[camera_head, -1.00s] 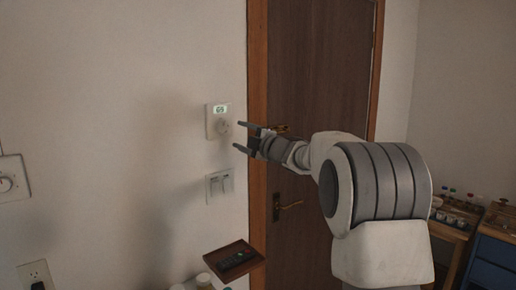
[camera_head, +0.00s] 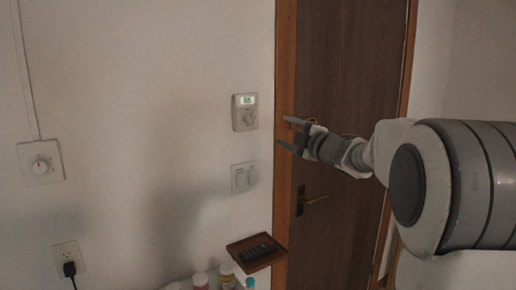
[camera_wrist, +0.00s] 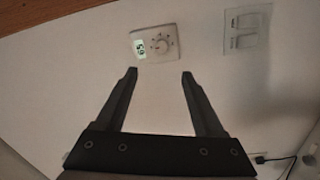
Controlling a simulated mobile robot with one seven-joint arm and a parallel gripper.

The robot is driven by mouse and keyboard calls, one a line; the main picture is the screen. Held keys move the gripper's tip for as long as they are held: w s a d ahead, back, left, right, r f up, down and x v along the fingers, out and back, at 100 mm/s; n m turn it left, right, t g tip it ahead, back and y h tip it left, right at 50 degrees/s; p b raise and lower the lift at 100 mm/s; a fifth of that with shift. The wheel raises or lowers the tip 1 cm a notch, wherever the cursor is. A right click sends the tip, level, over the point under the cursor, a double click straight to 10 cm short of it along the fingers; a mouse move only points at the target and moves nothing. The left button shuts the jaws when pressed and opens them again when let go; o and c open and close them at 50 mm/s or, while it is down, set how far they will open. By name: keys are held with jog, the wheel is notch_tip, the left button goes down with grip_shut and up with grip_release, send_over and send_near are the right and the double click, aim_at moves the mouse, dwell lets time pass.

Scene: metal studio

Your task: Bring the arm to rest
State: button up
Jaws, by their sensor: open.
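My gripper (camera_head: 286,133) is open and empty, held out in front of the door frame, to the right of a thermostat. The wrist view shows its two dark fingers (camera_wrist: 160,75) spread apart with nothing between them. The thermostat (camera_head: 245,112) is a white square wall plate with a lit green display and a round dial. It also shows in the wrist view (camera_wrist: 154,44), beyond the fingertips and apart from them.
A light switch (camera_head: 243,178) is below the thermostat. A brown door (camera_head: 345,90) with a handle (camera_head: 313,199) stands behind my arm. A wooden tray (camera_head: 243,246) holds a black remote (camera_head: 258,251), with bottles (camera_head: 227,275) beside it. A dial plate (camera_head: 40,162) and a plugged socket (camera_head: 67,258) are on the left wall.

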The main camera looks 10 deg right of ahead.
jog(key=s+d+f+m+g+h, duration=0.1)
jog(key=s+f+m+g+h, duration=0.1)
jog(key=s+m+h, duration=0.45)
jog(key=s+f+m+g+h, duration=0.2)
jog(key=s+m+h, duration=0.1)
jog(key=s+m, duration=0.55)
jog(key=s+a+f+m+g+y, duration=0.1)
jog(key=s+a+f+g, duration=0.1)
jog(key=s+f, duration=0.3)
jog(key=s+a+f+m+g+y, duration=0.1)
jog(key=s+a+f+g, duration=0.2)
jog(key=s, duration=0.9)
jog(key=s+a+f+m+g+y, duration=0.1)
jog(key=s+a+f+g, duration=0.1)
jog(key=s+f, duration=0.6)
jog(key=shift+s+a+f+m+g, duration=0.2)
jog(key=shift+s+a+m+g, duration=0.2)
